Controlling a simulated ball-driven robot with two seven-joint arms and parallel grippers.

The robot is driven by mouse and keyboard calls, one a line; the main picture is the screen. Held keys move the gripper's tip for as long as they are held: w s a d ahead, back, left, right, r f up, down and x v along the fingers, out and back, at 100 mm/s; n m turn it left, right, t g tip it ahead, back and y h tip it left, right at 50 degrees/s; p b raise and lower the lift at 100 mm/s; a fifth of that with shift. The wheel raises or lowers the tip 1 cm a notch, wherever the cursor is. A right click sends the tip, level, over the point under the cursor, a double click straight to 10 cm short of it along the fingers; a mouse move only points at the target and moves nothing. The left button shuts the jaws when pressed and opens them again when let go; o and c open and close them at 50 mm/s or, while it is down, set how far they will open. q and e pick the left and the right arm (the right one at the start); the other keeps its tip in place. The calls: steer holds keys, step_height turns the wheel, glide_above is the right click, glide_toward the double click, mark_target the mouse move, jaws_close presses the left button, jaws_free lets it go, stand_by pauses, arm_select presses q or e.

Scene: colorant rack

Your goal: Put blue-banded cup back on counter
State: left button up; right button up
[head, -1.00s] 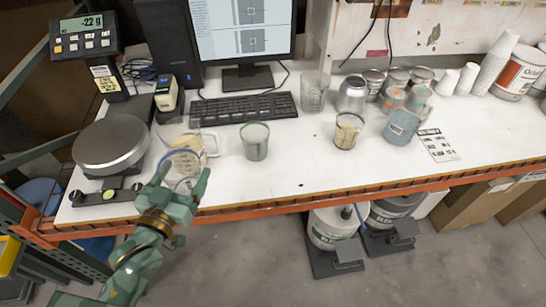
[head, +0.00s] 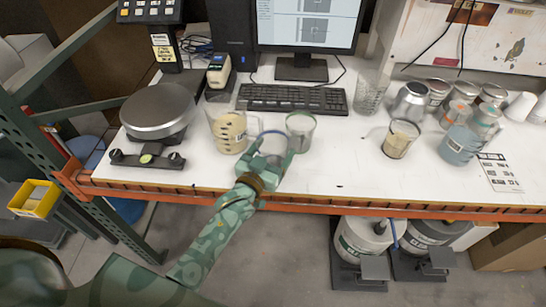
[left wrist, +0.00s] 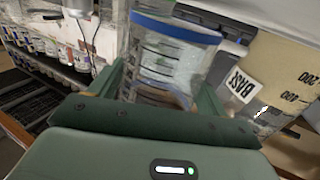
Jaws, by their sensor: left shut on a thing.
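The blue-banded cup (head: 271,147) is clear with a blue band at its rim. My left gripper (head: 270,162) is shut on it over the front part of the white counter (head: 345,172). In the left wrist view the cup (left wrist: 172,58) stands between the two fingers (left wrist: 165,95), and its blue band shows at the top. I cannot tell whether its base touches the counter. A tan-filled beaker (head: 229,134) stands just left of it, and a clear grey-tinted cup (head: 300,130) just right and behind. My right gripper is not in view.
A scale with a round plate (head: 158,112) stands at the left. A keyboard (head: 292,99) lies behind the cups. A tan-filled cup (head: 400,140) and a blue-grey container (head: 459,146) stand at the right. The counter between the grey-tinted cup and the tan cup is clear.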

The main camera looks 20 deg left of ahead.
arm_select(q)
steer(key=shift+f, duration=0.75)
steer(key=o, duration=0.6)
steer(key=shift+f, duration=0.15)
steer(key=o, duration=0.4)
